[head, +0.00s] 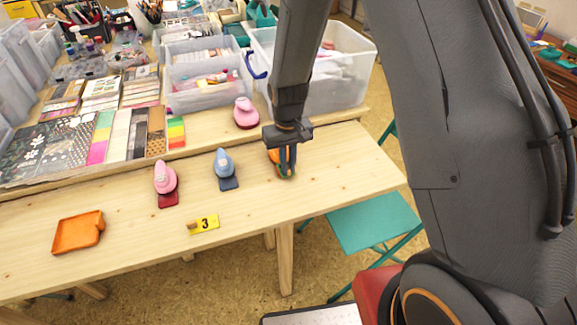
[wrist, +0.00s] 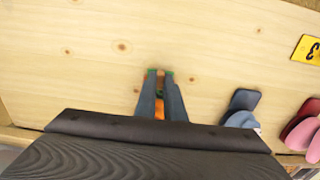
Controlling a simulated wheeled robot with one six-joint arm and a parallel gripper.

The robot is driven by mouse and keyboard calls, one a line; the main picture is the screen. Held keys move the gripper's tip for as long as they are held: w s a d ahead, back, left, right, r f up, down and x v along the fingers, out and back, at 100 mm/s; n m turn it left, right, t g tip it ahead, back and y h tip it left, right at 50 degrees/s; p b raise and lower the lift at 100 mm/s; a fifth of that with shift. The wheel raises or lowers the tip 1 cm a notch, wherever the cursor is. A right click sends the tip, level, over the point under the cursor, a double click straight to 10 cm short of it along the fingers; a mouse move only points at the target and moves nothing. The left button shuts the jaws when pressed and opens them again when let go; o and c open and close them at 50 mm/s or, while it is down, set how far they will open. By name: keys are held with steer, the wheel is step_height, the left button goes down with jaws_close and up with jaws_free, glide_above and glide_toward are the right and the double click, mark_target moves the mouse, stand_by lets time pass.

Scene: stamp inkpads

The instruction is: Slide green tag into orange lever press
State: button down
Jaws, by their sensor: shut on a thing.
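The orange lever press (head: 273,155) stands near the right end of the table, largely hidden by my gripper. In the wrist view its orange (wrist: 159,112) shows between my fingers. The green tag (head: 281,171) is at my fingertips, at the front side of the press; small green edges (wrist: 169,74) show beside the tips in the wrist view. My gripper (head: 287,174) points down, low over the tabletop, and is shut on the green tag. The fingers hide where tag and press meet, so I cannot tell how far the tag sits in it.
A blue press (head: 225,166) and a pink press with a red base (head: 165,181) stand to the left. A yellow number 3 marker (head: 204,224) and an orange tray (head: 77,231) lie further forward and left. Another pink press (head: 245,112) stands behind. The table's right end is clear.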

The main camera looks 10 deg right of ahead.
steer(key=c, duration=1.8)
jaws_free()
steer(key=shift+o, duration=0.2)
steer(key=shift+r+p, duration=2.55)
steer(key=shift+r, duration=1)
